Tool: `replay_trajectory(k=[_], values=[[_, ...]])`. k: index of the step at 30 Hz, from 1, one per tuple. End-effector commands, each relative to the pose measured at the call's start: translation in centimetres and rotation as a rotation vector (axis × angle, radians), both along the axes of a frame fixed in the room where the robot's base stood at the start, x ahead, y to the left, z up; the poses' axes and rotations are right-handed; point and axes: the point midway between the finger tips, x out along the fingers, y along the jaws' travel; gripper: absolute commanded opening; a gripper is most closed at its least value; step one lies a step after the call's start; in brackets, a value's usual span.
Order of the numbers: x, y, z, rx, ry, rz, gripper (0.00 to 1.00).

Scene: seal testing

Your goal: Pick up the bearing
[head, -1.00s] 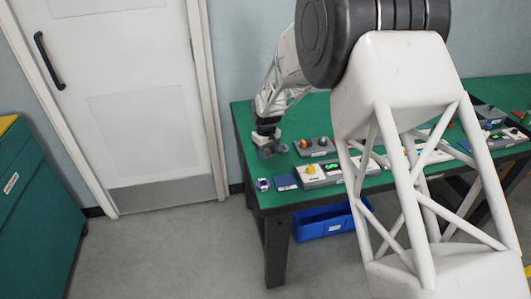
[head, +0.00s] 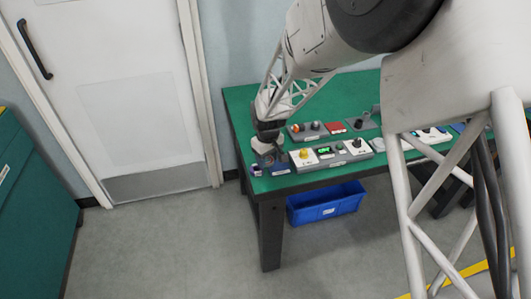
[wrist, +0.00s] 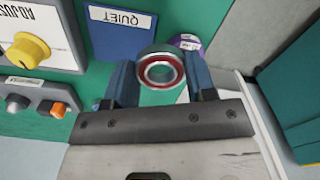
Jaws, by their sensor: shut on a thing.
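The bearing (wrist: 160,54), a grey metal ring with a red inner band and an open centre, shows in the wrist view. It sits between the two blue fingers of my gripper (wrist: 160,82), which is shut on it. In the head view my gripper (head: 267,158) is low at the left end of the green table, close to a blue card (head: 283,169). The bearing is too small to make out there. Whether it touches the table I cannot tell.
A blue card marked QUIET (wrist: 120,32) and a purple-and-white round item (wrist: 187,41) lie just beyond the bearing. A grey panel with a yellow knob (wrist: 28,50) stands to the left. A blue bin (head: 326,203) is under the table (head: 240,113).

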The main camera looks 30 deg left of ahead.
Motion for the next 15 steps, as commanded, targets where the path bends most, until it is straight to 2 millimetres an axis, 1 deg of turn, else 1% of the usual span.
replay_trajectory(k=[6, 15], values=[[-0.58, -0.53, 0.14, 0.001, -0.001, 0.000, 0.24], [-0.64, -0.59, 0.13, 0.001, 0.000, 0.000, 0.24]])
